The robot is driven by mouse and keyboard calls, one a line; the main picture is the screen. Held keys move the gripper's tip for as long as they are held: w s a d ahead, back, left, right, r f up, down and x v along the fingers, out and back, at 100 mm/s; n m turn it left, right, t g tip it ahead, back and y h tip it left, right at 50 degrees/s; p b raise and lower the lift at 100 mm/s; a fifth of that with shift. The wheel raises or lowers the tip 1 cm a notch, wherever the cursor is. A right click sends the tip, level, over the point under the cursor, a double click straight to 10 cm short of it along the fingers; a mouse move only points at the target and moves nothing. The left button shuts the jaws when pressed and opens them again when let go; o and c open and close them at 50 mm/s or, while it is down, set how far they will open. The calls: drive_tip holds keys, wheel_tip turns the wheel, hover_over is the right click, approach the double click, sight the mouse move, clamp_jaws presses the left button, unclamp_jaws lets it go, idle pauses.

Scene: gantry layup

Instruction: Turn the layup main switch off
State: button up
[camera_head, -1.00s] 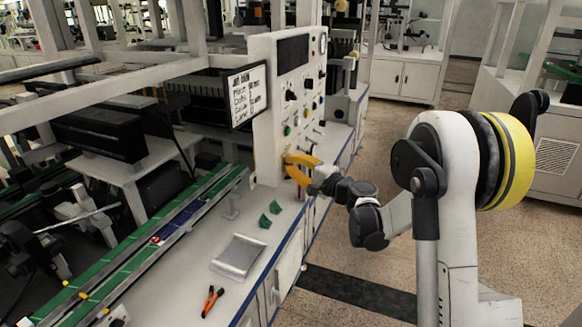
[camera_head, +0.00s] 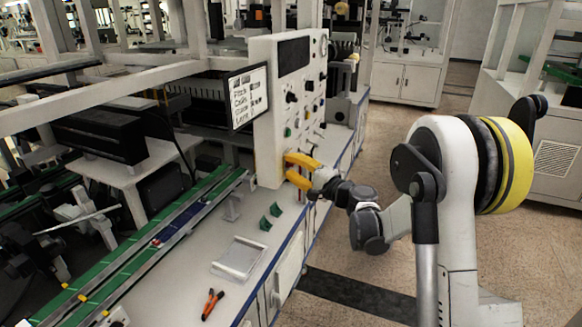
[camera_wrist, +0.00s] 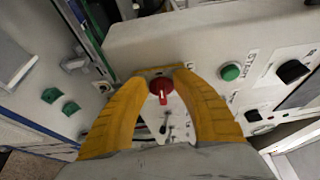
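The main switch is a red rotary knob (camera_wrist: 161,86) with a pale pointer mark, set on a light grey control panel (camera_wrist: 205,45). In the wrist view it sits between the yellow fingertips of my gripper (camera_wrist: 163,82). The fingers are apart, one on each side of the knob; I cannot tell whether they touch it. In the head view my gripper (camera_head: 291,168) is at the lower part of the panel (camera_head: 265,120), and its fingers hide the knob there.
A green START button (camera_wrist: 230,72) and a black knob (camera_wrist: 292,70) are beside the switch. Below the panel, the bench holds green brackets (camera_head: 270,216), a shallow tray (camera_head: 238,258) and orange-handled pliers (camera_head: 212,303). A green-edged conveyor (camera_head: 130,250) runs along the left.

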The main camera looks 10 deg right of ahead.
drive_tip(key=shift+s+d, duration=0.1)
drive_tip(key=v, duration=1.1)
drive_tip(key=shift+s, duration=0.4)
drive_tip(key=shift+d, duration=0.1)
